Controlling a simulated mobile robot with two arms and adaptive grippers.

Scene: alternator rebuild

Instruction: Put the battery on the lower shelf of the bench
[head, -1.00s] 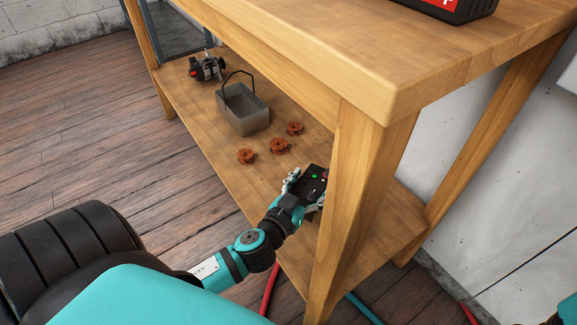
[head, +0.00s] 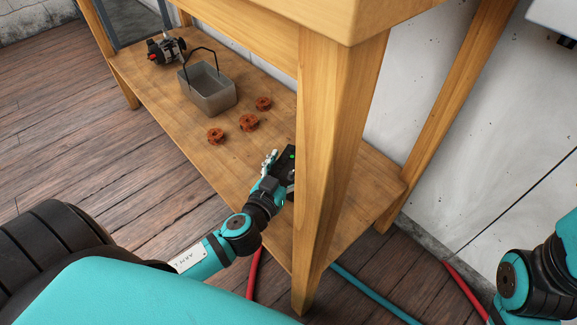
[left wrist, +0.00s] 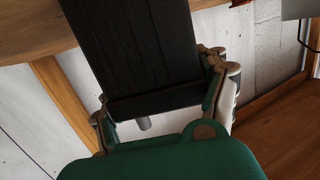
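The battery, a black block (head: 289,158) with a small green light, is in my left gripper (head: 277,170), above or at the near end of the bench's lower shelf (head: 190,122). The front bench leg (head: 335,150) hides part of it. In the left wrist view, the black block (left wrist: 135,50) fills the space between the two fingers of my left gripper (left wrist: 165,100), which are closed against its sides. I cannot tell whether the block touches the shelf. My right gripper is out of view; only part of my right arm shows at lower right.
Several things stand on the shelf: rust-red copper-like parts (head: 249,122), a grey bin with a handle (head: 210,92), and a dark machine part (head: 166,50). Red (head: 254,272) and teal (head: 365,290) hoses lie on the floor. The bench top overhangs the shelf.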

